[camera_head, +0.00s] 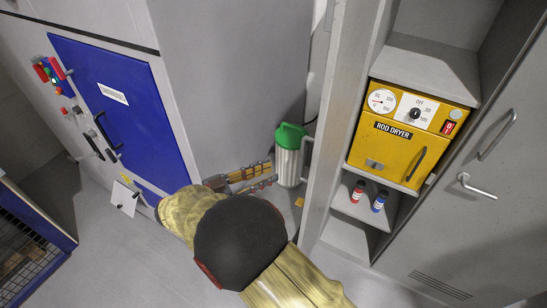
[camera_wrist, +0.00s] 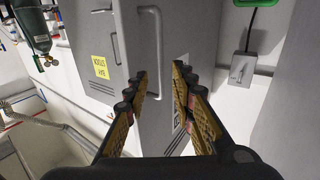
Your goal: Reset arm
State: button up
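My gripper (camera_head: 270,173) extends to the right from my arm at the lower middle of the head view, beside a silver canister with a green lid (camera_head: 289,155). I cannot tell from this view whether the gripper touches the canister. In the wrist view my gripper (camera_wrist: 160,72) has its two fingers apart with nothing between them. Behind the fingers stands a grey cabinet (camera_wrist: 130,30) with a long handle and a yellow label. The dark wrist of my arm hides part of the floor.
A blue-doored cabinet (camera_head: 122,100) stands at left. A yellow rod dryer (camera_head: 400,135) sits in a grey shelf unit at right, above a red bottle (camera_head: 357,191) and a blue bottle (camera_head: 379,201). A blue mesh crate (camera_head: 28,240) is at lower left. Floor shows around my arm.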

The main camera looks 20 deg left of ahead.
jog(key=w+a+f+n+t+y, duration=0.1)
jog(key=w+a+f+n+y, duration=0.35)
jog(key=a+f+y, duration=0.55)
jog(key=s+a+n+g+y, duration=0.45)
jog(key=a+y, duration=0.35)
jog(key=a, duration=0.3)
jog(key=s+d+r+g+h+b, duration=0.1)
jog(key=s+d+r+b, duration=0.2)
jog(key=d, duration=1.7)
jog(key=s+d+r+g+h+b, duration=0.1)
jog(key=s+d+b, duration=0.3)
jog(key=d, duration=1.5)
jog(key=s+d+r+g+h+b, duration=0.2)
jog(key=s+d, duration=0.8)
jog(key=d, duration=1)
notch_tip(320, 180, up, 3)
jog(key=shift+s+d+f+h+b, duration=0.15)
jog(key=shift+s+d+h+b, duration=0.2)
jog(key=shift+h+b, duration=0.65)
